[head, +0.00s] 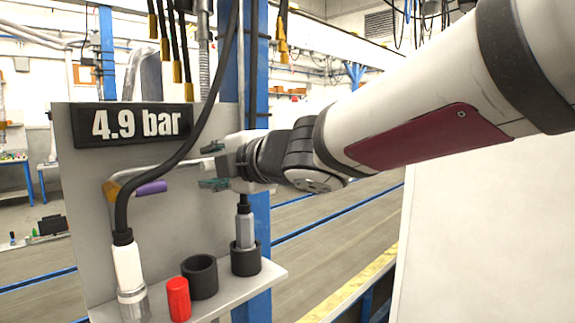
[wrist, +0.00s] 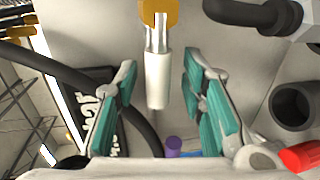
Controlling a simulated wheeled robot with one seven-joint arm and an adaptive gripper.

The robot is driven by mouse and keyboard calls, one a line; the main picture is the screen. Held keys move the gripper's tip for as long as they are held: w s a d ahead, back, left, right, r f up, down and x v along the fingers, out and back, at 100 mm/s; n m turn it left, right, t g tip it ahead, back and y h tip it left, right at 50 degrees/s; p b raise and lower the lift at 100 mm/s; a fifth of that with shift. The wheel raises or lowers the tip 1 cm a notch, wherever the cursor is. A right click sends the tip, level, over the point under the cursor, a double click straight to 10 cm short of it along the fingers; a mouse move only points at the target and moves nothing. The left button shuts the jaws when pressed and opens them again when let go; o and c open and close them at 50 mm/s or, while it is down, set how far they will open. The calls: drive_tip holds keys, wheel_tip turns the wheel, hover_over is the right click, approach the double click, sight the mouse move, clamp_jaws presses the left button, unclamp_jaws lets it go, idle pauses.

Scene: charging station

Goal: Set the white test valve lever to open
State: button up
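The white test valve lever (wrist: 157,82) is in the wrist view, joined by a metal fork to a yellow-orange pivot (wrist: 159,12) at the top edge. It lies between the two teal-padded fingers of my gripper (wrist: 158,70). A gap shows on each side of it, so neither finger appears to touch it. The fingers are apart.
A purple handle (head: 150,188) is left of my gripper. A black hose (head: 175,155) crosses the panel near the fingers. A "4.9 bar" display (head: 135,124) is above. A red cap (head: 178,299) and a black cup (head: 200,277) stand on the shelf below.

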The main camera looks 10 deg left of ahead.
drive_tip(key=v, duration=1.1)
drive_tip(key=shift+s+d, duration=0.25)
drive_tip(key=shift+d, duration=0.05)
drive_tip(key=shift+r, duration=0.1)
drive_tip(key=w+d+f+m+t+h, duration=0.1)
drive_tip(key=d+f+m+t+h, duration=0.1)
drive_tip(key=d+m+h, duration=0.75)
drive_tip(key=w+d+f+m+t+h, duration=0.1)
drive_tip(key=d+f+m+t+h, duration=0.15)
drive_tip(key=d+m, duration=0.8)
drive_tip(key=s+d+f+m+g+h+p, duration=0.15)
drive_tip(key=s+d+f+m+g, duration=0.4)
drive_tip(key=s+d+f, duration=0.55)
drive_tip(key=s+f+m+g, duration=0.1)
drive_tip(key=s+f+g, duration=0.1)
drive_tip(key=s, duration=0.3)
drive_tip(key=s+a+f+m+g+y, duration=0.1)
drive_tip(key=s+f+m+g, duration=0.1)
drive_tip(key=s, duration=0.3)
drive_tip(key=shift+f+g, duration=0.3)
drive_tip(key=shift+f, duration=0.55)
